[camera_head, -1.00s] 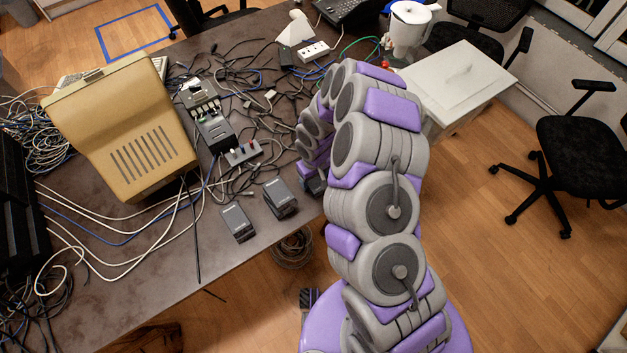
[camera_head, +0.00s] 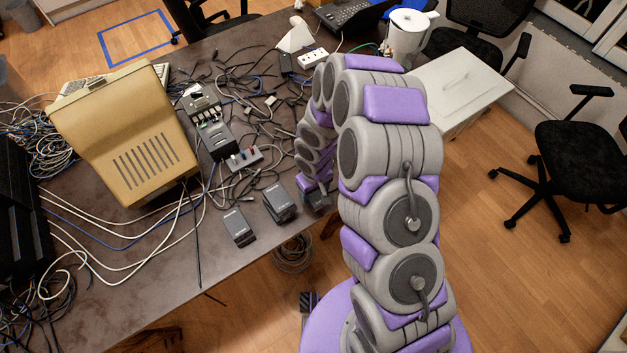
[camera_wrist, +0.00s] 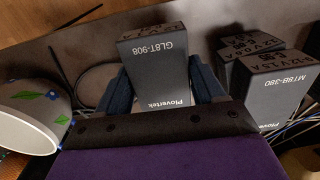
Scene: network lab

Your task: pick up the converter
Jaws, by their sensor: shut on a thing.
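A dark grey box-shaped converter marked "GL8T-908 Plovertek" (camera_wrist: 158,70) is upright between the two dark blue fingers of my gripper (camera_wrist: 160,82) in the wrist view. The fingers are shut on its sides, and their lower parts are partly hidden by my wrist. In the head view my gripper (camera_head: 317,198) is low at the table's front edge, right of two similar grey boxes. The held converter is mostly hidden there. I cannot tell whether it still touches the table.
Two similar grey boxes (camera_head: 238,227) (camera_head: 280,201) stand to the left; one marked "MT8B-380" (camera_wrist: 277,85) shows in the wrist view. Loose cables (camera_head: 240,85) clutter the table. A beige monitor (camera_head: 125,135) stands at left.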

